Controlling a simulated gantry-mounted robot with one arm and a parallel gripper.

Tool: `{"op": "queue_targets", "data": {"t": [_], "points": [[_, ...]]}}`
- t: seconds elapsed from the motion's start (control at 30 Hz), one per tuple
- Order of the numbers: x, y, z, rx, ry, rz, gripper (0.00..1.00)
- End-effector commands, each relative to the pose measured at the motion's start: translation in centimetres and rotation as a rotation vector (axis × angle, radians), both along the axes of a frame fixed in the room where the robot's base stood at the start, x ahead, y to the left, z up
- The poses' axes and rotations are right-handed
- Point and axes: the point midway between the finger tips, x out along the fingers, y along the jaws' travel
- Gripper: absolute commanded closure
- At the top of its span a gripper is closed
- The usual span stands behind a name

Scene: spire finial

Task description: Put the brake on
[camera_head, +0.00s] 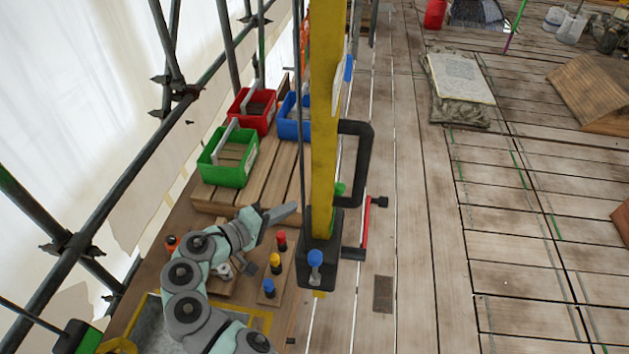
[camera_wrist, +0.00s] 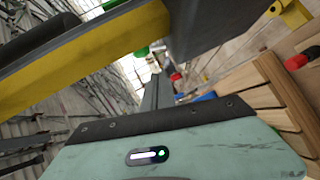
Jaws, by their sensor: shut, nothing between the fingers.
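A yellow post (camera_head: 323,110) stands upright in a black base block (camera_head: 318,262) in the head view. A blue knob (camera_head: 315,258) is on the block's front. A red-barred crank with a black grip (camera_head: 366,222) projects at its right, and a black loop handle (camera_head: 367,165) is above it. A small green part (camera_head: 340,188) sits beside the post. No label shows which part is the brake. My gripper (camera_head: 292,211) is shut and empty, just left of the post, above the block; I cannot tell whether it touches. In the wrist view, my gripper (camera_wrist: 157,92) points toward the background, below a yellow beam (camera_wrist: 85,50).
Green (camera_head: 228,160), red (camera_head: 254,112) and blue (camera_head: 292,118) bins stand on a slatted wooden platform left of the post. Red, yellow and blue pegs (camera_head: 275,263) stand near my arm. Scaffold poles line the left.

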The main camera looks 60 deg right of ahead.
Motion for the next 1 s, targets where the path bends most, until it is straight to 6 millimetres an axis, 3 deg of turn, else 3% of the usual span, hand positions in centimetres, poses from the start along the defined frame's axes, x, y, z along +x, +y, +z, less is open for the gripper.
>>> {"op": "queue_targets", "data": {"t": [0.2, 0.57, 0.8, 1.0], "points": [[1.3, -2.3, -2.4, 0.159, -0.148, -0.089, 1.0], [2.5, -3.6, -4.5, 0.315, -0.34, -0.278, 1.0], [3.4, -4.2, -3.5, 0.399, -0.465, -0.423, 1.0], [4.3, -5.1, -0.6, 0.448, -0.577, -0.538, 1.0]]}}
